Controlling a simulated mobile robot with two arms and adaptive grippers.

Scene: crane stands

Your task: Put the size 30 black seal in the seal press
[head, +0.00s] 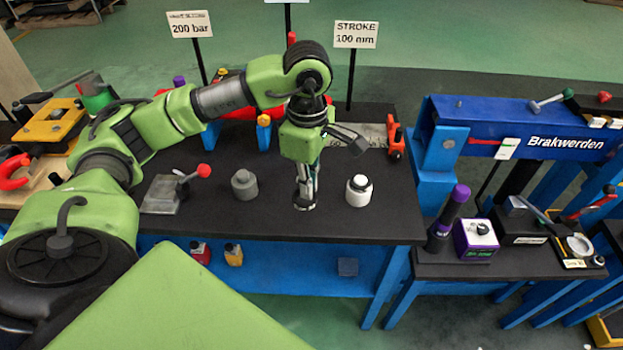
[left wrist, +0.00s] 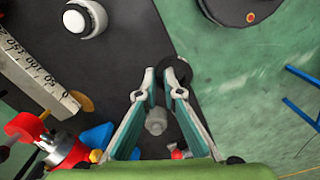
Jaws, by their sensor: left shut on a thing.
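My left gripper (head: 305,202) points down over the middle of the black bench, between a grey cylinder and a white one. In the left wrist view its fingers (left wrist: 164,92) are closed on a small black ring (left wrist: 177,70), which looks like the black seal. The ring shows at the fingertips, partly covered by the right finger; its size cannot be read. A lever device with a red knob (head: 175,191) sits on the bench to the left. Another dark lever device (head: 522,222) stands on the right side table. I cannot tell which is the seal press. My right gripper is not in view.
The grey cylinder (head: 244,185) and white cylinder (head: 359,190) stand close on either side of my gripper. A scale plate (left wrist: 38,70) lies behind. Sign posts rise at the back. A side table (head: 450,268) holds a purple box (head: 477,238) and a pale ring (head: 579,245).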

